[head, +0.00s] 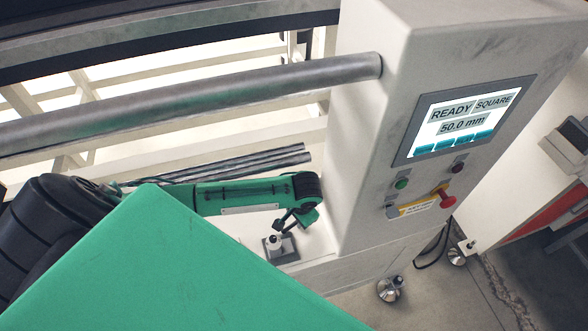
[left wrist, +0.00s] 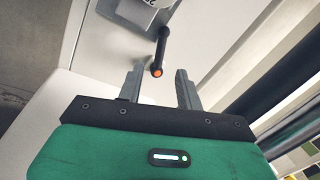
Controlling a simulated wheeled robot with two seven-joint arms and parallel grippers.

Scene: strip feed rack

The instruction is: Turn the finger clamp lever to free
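The finger clamp lever (left wrist: 162,48) is a black rod with an orange tip, standing out from a pale machine surface in the left wrist view. My left gripper (left wrist: 160,72) is open, with one grey finger on each side of the lever's tip. Gaps show on both sides of the rod, and I cannot tell how deep it sits between the fingers. In the head view my left gripper (head: 285,222) is small, beside a grey block with a short post (head: 280,246). The lever is not clear there. My right gripper is not in view.
A grey cabinet (head: 370,180) with a lit screen (head: 465,116) reading READY, SQUARE, 50.0 mm stands just right of my gripper. Below the screen are buttons and a red knob (head: 446,201). A thick grey bar (head: 190,98) runs leftward from the cabinet, behind my arm.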

